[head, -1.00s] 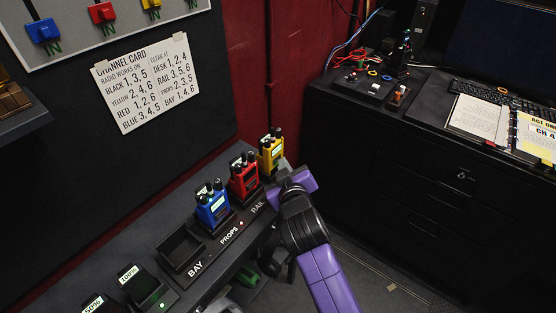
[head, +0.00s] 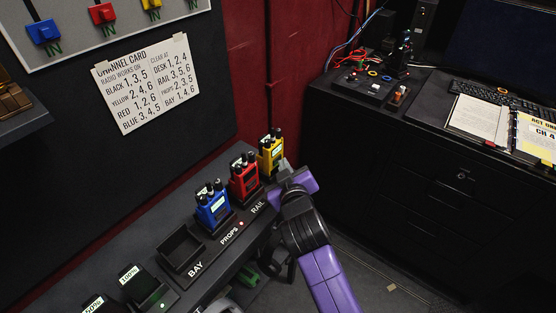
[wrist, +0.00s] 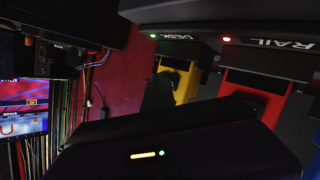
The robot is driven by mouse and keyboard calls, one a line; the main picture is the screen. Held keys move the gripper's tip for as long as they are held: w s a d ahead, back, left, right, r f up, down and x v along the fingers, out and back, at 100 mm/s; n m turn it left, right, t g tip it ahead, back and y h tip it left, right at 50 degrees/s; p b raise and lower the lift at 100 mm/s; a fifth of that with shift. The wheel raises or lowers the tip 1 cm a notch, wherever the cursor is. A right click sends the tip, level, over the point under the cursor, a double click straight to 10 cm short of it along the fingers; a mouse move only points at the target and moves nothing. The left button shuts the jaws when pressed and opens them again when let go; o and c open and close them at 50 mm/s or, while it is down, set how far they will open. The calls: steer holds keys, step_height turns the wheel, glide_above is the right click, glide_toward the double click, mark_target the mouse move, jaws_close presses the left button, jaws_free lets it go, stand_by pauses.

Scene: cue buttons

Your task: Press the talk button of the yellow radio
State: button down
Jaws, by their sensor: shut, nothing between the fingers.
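The yellow radio (head: 271,149) stands upright in the far end slot of the black charging rack in the head view. It also shows in the wrist view (wrist: 188,84), partly covered by dark shapes, beside a DESK label with a green light. My gripper (head: 283,166) is shut and empty, with its grey tip right by the lower right side of the yellow radio. I cannot tell whether it touches the radio. The talk button cannot be made out in either view.
A red radio (head: 243,176) and a blue radio (head: 212,207) stand in the rack nearer to me. The slot at BAY (head: 181,249) is empty. A channel card (head: 147,83) hangs on the dark panel. A black desk (head: 400,150) stands to the right.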

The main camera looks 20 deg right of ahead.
steer(key=shift+s+d, duration=0.4)
steer(key=shift+s, duration=0.2)
steer(key=s+d+p, duration=0.1)
steer(key=s, duration=0.1)
steer(key=s+d+p, duration=0.1)
steer(key=s+d, duration=0.1)
steer(key=shift+p, duration=0.35)
steer(key=shift+a, duration=0.1)
stand_by(0.6)
